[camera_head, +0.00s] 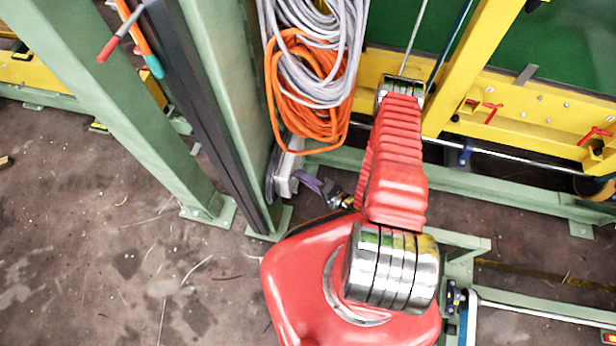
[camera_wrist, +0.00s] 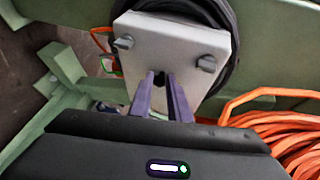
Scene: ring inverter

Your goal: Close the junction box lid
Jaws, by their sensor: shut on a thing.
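The junction box appears in the wrist view as a pale grey plate (camera_wrist: 180,45), probably its lid, with a grey knob at each side. My gripper's two purple fingers (camera_wrist: 160,82) reach to the plate's lower middle. They are shut on a small dark part between their tips, which looks like part of the lid; the fingers hide most of it. In the head view the grey box (camera_head: 284,174) is low beside the green post, and my purple gripper (camera_head: 309,183) is at its right side. Whether the lid is fully shut cannot be told.
Orange cable (camera_head: 305,95) and grey cable (camera_head: 325,40) hang above the box. A black cable coil (camera_wrist: 222,50) lies behind the plate. Green posts (camera_head: 130,100) and a yellow frame (camera_head: 530,110) stand around my arm. Bare floor (camera_head: 130,260) is at left.

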